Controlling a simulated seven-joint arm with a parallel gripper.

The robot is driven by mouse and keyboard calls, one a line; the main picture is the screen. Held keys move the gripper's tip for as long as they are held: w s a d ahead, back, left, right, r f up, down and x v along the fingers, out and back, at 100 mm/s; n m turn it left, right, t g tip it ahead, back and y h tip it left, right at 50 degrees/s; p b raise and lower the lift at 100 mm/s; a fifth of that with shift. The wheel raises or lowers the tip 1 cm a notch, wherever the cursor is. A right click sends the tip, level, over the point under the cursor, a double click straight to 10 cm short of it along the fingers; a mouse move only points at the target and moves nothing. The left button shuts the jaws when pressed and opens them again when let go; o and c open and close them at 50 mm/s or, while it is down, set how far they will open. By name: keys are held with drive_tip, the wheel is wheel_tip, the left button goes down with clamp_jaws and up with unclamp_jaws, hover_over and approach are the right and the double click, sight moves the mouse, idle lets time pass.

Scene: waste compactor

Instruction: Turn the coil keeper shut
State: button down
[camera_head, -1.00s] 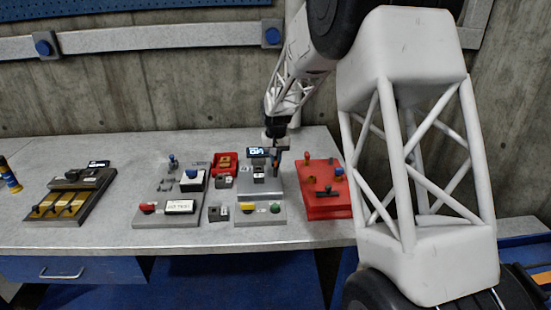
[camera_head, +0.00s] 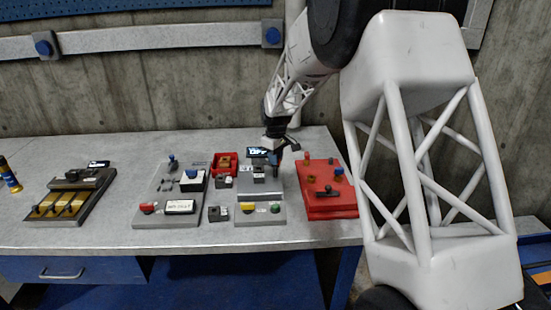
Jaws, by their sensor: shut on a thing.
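My gripper (camera_head: 276,170) is small in the view, at the right edge of the grey panel (camera_head: 262,190) on the bench. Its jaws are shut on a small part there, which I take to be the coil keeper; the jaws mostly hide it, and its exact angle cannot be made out. The wrist above leans to one side. A small dark display (camera_head: 257,152) stands at the back of the panel, and a small dark block (camera_head: 258,173) sits on it just left of my gripper.
A red block with knobs (camera_head: 329,203) stands close to the right of my gripper. A red bin (camera_head: 236,167) and a grey board with a white label (camera_head: 168,208) are to the left.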

drive_tip(key=n, duration=0.4)
drive_tip(key=shift+n, duration=0.3)
drive_tip(key=n, duration=0.3)
drive_tip(key=shift+n, duration=0.4)
drive_tip(key=c, duration=1.1)
unclamp_jaws()
drive_tip(key=shift+c, duration=0.2)
drive_tip(key=shift+r, duration=3.95)
